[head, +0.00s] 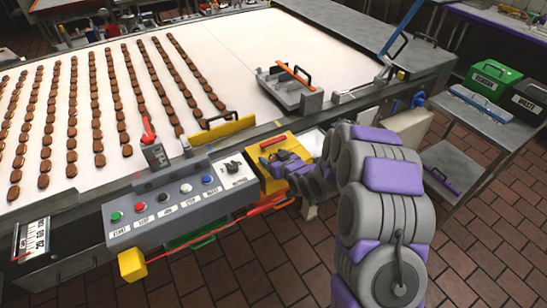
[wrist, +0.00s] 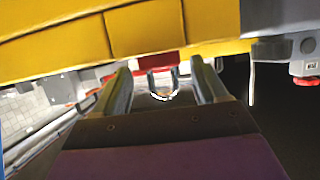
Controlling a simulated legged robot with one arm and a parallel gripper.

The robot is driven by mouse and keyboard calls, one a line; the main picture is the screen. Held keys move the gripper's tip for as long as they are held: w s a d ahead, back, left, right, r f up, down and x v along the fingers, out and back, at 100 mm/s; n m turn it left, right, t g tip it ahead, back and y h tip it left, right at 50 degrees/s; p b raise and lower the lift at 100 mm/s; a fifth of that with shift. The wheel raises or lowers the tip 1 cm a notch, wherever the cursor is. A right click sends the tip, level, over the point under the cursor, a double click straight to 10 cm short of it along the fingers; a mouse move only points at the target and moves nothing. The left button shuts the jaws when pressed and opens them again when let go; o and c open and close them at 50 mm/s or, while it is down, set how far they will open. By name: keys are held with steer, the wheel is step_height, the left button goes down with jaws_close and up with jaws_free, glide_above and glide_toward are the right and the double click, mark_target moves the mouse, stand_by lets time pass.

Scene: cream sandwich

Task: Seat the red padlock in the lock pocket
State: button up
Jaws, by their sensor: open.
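In the wrist view a red block with a silver U-shaped loop (wrist: 160,62), which looks like the red padlock, is between and just beyond my fingertips. My gripper (wrist: 161,68) is open, with a finger to either side of it; I cannot tell whether they touch it. A yellow housing (wrist: 150,32) covers the space above it and hides part of it. In the head view my gripper (head: 282,160) is at the yellow box (head: 299,144) right of the control panel. I cannot make out the lock pocket.
The grey control panel (head: 180,203) with several buttons stands left of my gripper. A red lever (head: 148,130) rises behind it. A yellow guard (head: 222,128) and a grey fixture (head: 290,90) sit on the white conveyor (head: 235,70). Tiled floor (head: 480,235) is open at right.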

steer(key=p+v, duration=0.2)
steer(key=v, duration=0.9)
steer(key=shift+s, duration=0.2)
steer(key=shift+d+r, duration=0.15)
steer(key=shift+d, duration=0.05)
steer(key=s+d+r+m+g+h, duration=0.2)
steer(key=s+d+r+g+h, duration=0.15)
steer(key=s+d, duration=0.35)
steer(key=s+d+r+m+g+h, duration=0.2)
steer(key=s+d+r+h, duration=0.2)
steer(key=s+d, duration=0.3)
steer(key=s+r+m+g, duration=0.1)
steer(key=s+r+g, duration=0.2)
steer(key=s, duration=1)
steer(key=s+a+r+m+g, duration=0.1)
steer(key=s+r+g, duration=0.3)
steer(key=s, duration=1)
steer(key=shift+r+m, duration=0.15)
steer(key=shift+m, duration=0.25)
